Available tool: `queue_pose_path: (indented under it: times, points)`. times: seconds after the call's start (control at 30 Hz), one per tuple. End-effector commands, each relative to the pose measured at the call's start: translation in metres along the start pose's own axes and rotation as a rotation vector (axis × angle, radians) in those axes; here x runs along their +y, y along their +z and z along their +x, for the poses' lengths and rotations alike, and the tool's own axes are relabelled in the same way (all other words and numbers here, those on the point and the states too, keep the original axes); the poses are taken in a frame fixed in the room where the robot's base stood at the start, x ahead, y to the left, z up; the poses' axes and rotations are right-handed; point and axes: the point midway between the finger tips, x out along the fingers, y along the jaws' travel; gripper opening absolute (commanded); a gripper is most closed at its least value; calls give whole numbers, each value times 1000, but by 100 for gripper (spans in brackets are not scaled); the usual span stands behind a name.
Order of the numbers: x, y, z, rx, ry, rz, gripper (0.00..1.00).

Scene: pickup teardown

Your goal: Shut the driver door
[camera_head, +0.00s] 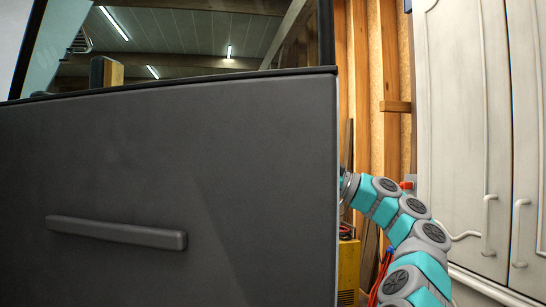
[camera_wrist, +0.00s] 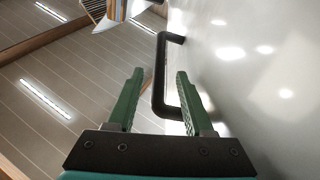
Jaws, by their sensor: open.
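The driver door (camera_head: 230,150) fills most of the head view, its dark grey inner panel facing me. A grey pull bar (camera_head: 116,232) runs across its lower part, and a window (camera_head: 190,45) sits on top. My teal and grey arm reaches to the door's right edge, where my gripper is hidden behind the panel. In the wrist view my gripper (camera_wrist: 158,95) is open, its green fingers pointing along the glossy pale outer skin of a panel, apparently this door. A black loop handle (camera_wrist: 159,75) stands on that skin and shows between the fingers. I cannot tell whether they touch.
White cabinets (camera_head: 470,120) with metal handles stand at the right, close to my arm. Wooden wall studs (camera_head: 390,60) and a yellow object (camera_head: 348,270) are behind the door's edge. The gap between door and cabinets is narrow.

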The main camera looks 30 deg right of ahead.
Motion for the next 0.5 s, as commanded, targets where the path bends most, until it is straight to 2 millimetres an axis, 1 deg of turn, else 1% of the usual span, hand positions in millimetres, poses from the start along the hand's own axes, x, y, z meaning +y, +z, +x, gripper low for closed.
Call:
queue_pose_path:
  times: [0.1,0.23,0.33,0.5]
  points:
    - [-1,0,20,0,-5,3,52]
    - [0,-1,38,0,-1,1,52]
    - [0,0,46,-1,-1,1,52]
    - [0,0,49,-2,0,1,52]
